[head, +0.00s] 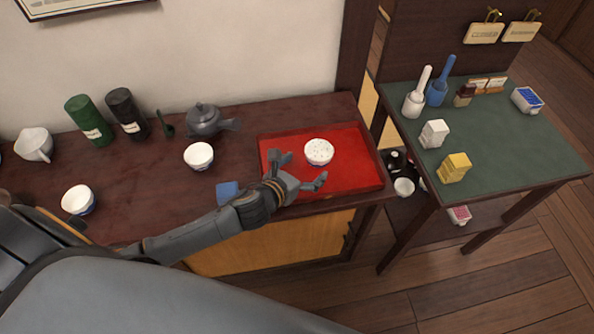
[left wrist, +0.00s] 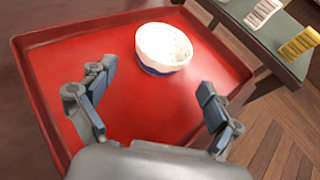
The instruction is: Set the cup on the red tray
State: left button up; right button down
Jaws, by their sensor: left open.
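In the left wrist view the cup (left wrist: 163,48) sits on the tray (left wrist: 50,55) beyond my fingertips. My left gripper (head: 301,170) is open and empty above the tray, with its fingers spread and apart from the cup. It also shows in the left wrist view (left wrist: 155,92). Two more white cups stand on the dark counter, one near the teapot (head: 199,156) and one at the left (head: 78,200). My right gripper is not in view.
A grey teapot (head: 205,121), a green canister (head: 89,121), a black canister (head: 127,114) and a white pouring bowl (head: 34,146) stand along the counter's back. A blue block (head: 228,191) lies left of the tray. A green-topped table (head: 500,130) with several small items stands at the right.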

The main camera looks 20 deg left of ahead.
pick_arm(q)
jog(key=v, duration=0.4)
jog(key=shift+r, duration=0.1)
jog(key=shift+s, duration=0.15)
